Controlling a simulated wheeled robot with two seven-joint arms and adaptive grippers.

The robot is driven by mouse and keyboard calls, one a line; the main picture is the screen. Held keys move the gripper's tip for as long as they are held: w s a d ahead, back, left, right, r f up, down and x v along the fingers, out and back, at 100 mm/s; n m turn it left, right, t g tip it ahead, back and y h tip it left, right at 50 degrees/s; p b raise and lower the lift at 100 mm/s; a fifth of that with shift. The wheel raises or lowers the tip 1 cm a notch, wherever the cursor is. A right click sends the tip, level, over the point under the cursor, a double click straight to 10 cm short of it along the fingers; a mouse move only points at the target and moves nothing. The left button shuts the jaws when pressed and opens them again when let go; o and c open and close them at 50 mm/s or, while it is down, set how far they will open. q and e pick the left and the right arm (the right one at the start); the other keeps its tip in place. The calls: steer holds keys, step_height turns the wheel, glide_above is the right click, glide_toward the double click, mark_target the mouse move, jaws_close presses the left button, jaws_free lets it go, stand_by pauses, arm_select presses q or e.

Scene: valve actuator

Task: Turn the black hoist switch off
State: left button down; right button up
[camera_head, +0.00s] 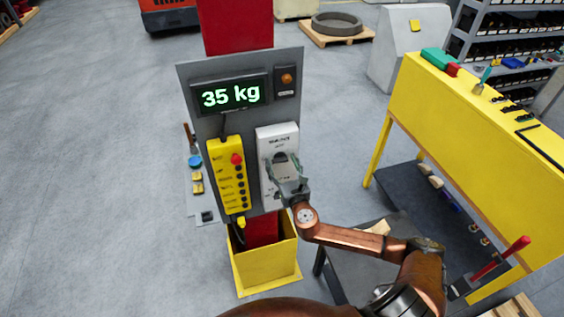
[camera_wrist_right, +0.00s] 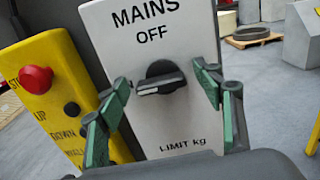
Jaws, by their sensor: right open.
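The black hoist switch (camera_wrist_right: 161,78) is a rotary knob on a white panel (camera_wrist_right: 205,35) marked "MAINS", "OFF" and "LIMIT kg". Its light-marked end points left in the right wrist view. My right gripper (camera_wrist_right: 165,100) is open, with its green-padded fingers on either side of the knob, and I see no contact. My left gripper is not in view.
A yellow pendant (camera_head: 228,175) with a red stop button hangs left of the panel. A display (camera_head: 230,95) above reads "35 kg", beside an orange lamp (camera_head: 287,79). A yellow workbench (camera_head: 470,125) stands at the right.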

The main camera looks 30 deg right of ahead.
steer(key=shift+c, duration=0.5)
steer(key=c, duration=1.1)
steer(key=shift+o, duration=0.2)
steer(key=shift+m, duration=0.4)
steer(key=m+b, duration=0.1)
steer(key=m, duration=0.2)
steer(key=shift+d+m, duration=0.1)
steer(key=shift+m, duration=0.3)
steer(key=m+b, duration=0.1)
steer(key=m, duration=0.3)
steer(key=shift+d+b, duration=0.15)
steer(key=shift+b, duration=0.15)
steer(key=m, duration=0.5)
steer(key=shift+s+d+b, duration=0.1)
steer(key=shift+d+b, duration=0.05)
steer(key=shift+b, duration=0.2)
steer(key=shift+d+f+m, duration=0.1)
steer(key=shift+m, duration=1.7)
